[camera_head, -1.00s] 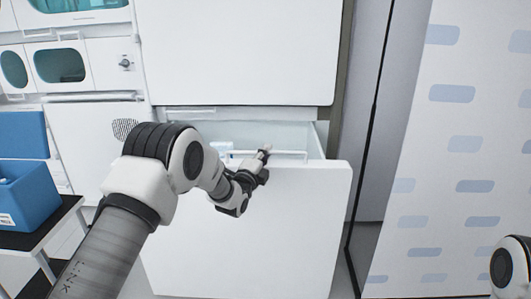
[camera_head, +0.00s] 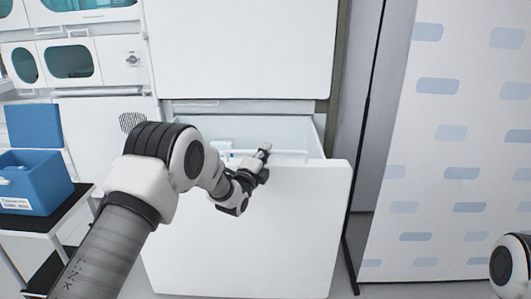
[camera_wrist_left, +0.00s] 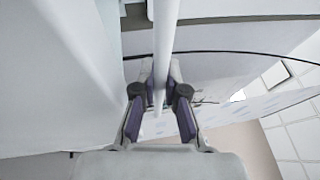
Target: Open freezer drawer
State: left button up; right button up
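The freezer drawer (camera_head: 290,220) is pulled out from under a white upper door (camera_head: 240,50). Its flat white front faces me, and a gap shows the pale inside behind its top edge. A thin white handle bar (camera_head: 287,153) runs along that top edge. My left gripper (camera_head: 262,158) is at the bar, near the middle of the drawer's top edge. In the left wrist view the bar (camera_wrist_left: 166,40) passes between the two fingers (camera_wrist_left: 161,88), which are closed about it. Only part of my right arm shows at the lower right edge; its gripper is out of view.
A blue box (camera_head: 38,185) stands on a black-topped table (camera_head: 60,213) at the left. White cabinets with dark windows (camera_head: 70,60) stand behind it. A patterned white panel (camera_head: 440,150) stands to the right, past a narrow gap.

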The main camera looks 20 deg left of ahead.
pick_arm(q)
jog(key=shift+o, duration=0.5)
jog(key=v, duration=1.2)
jog(key=shift+f, duration=0.15)
